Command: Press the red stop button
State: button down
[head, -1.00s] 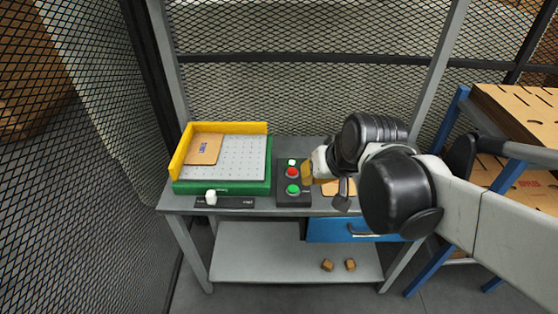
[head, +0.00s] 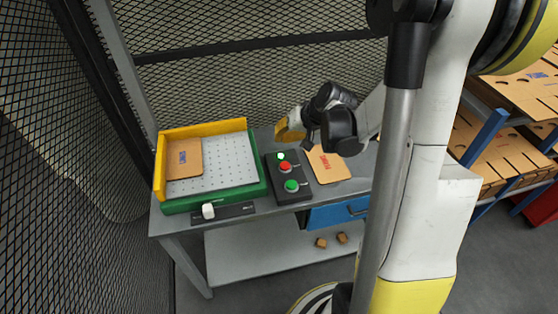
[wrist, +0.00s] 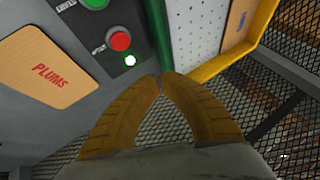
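The red stop button (head: 285,167) sits on a dark control box (head: 306,193) on the bench, between a small lit white-green lamp (head: 281,155) and a green button (head: 291,186). In the wrist view the red button (wrist: 119,40) is up and left of my fingertips, with the lit lamp (wrist: 130,60) just below it. My gripper (head: 284,131) is by the far end of the box, apart from the red button. In the wrist view my gripper's (wrist: 160,79) yellow-brown fingertips meet with nothing between them.
A green stacker base with a perforated plate (head: 220,165) and yellow walls (head: 200,131) stands left of the box, holding a cardboard blank (head: 184,158). A "PLUMS" blank (head: 330,168) lies right of the box. Mesh fencing (head: 250,85) rises behind the bench.

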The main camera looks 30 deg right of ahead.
aim_at(282, 164)
notch_tip(282, 164, down, 9)
jog(key=b, duration=0.7)
jog(key=shift+r, duration=0.1)
dwell(1.4)
jog(key=shift+f+b, duration=0.4)
jog(key=shift+b, duration=0.1)
jog(key=shift+f+b, duration=0.45)
jog(key=shift+f, duration=0.05)
dwell(0.4)
jog(key=shift+r, duration=0.1)
jog(key=shift+r+p, duration=0.65)
jog(key=shift+r, duration=0.2)
jog(key=shift+r, duration=0.1)
